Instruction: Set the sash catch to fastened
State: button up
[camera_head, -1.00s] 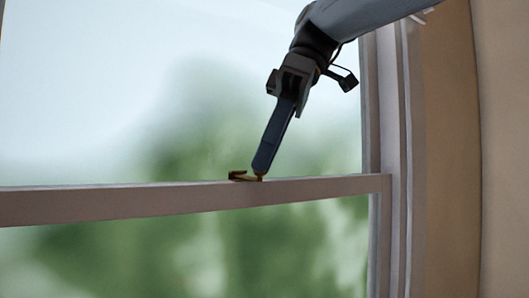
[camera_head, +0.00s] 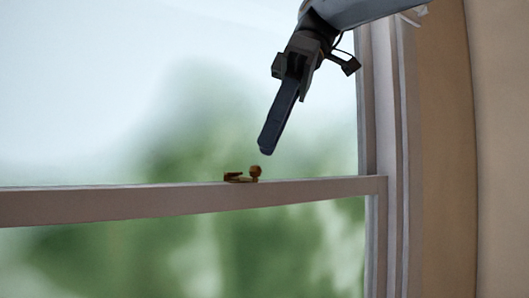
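The small brass sash catch (camera_head: 242,178) sits on top of the window's meeting rail (camera_head: 120,200). A low hooked piece is at its left and a round knob (camera_head: 255,171) stands at its right end. My gripper (camera_head: 267,148) points down from the upper right, its tip just above and slightly right of the knob, with a small gap between them. The fingers overlap from this side and look like one dark bar, so I cannot tell whether they are apart. Nothing shows held at the tip.
The window's right jamb (camera_head: 377,230) and a tan wall or curtain (camera_head: 500,150) stand at the right. The glass lies above and below the rail, with blurred greenery beyond. The rail left of the catch is clear.

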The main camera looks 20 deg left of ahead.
jog(key=p+v, duration=0.1)
jog(key=v, duration=0.3)
dwell(0.5)
